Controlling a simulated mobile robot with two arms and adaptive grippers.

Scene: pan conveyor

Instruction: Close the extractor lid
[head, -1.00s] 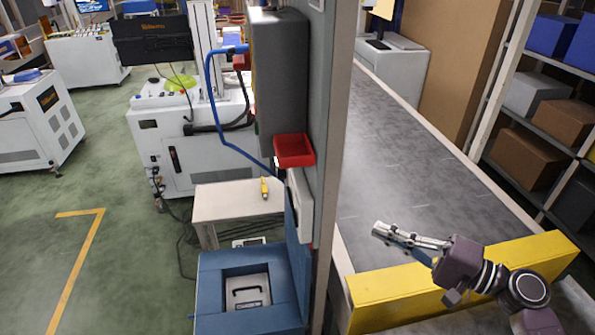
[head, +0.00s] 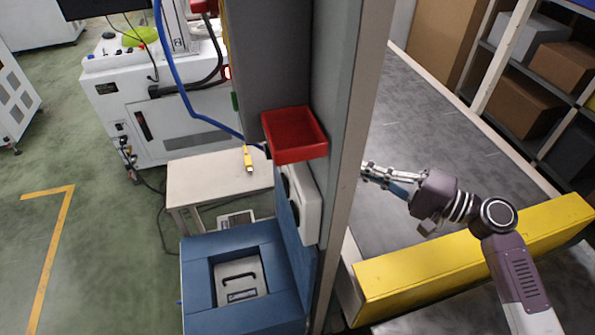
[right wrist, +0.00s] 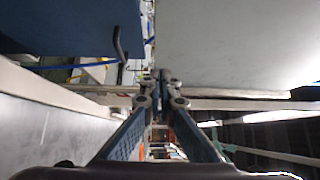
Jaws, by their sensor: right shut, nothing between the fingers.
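The blue box (head: 240,312), which looks like the extractor, stands on the floor at lower middle in the head view. Its top has a square recess holding a grey insert (head: 238,278) with a dark handle. A blue upright panel (head: 294,238) rises at its right side, against the grey post; it looks like the raised lid. My right gripper (head: 368,172) is shut and empty, to the right of the post and apart from the blue box. In the right wrist view its fingertips (right wrist: 160,76) meet. My left gripper is not in view.
The tall grey post (head: 350,130) stands between my right gripper and the box. A red bin (head: 294,135) sticks out above the panel. A yellow barrier (head: 460,268) crosses the grey conveyor (head: 425,130) under my right arm. A small table (head: 205,190) stands behind the box.

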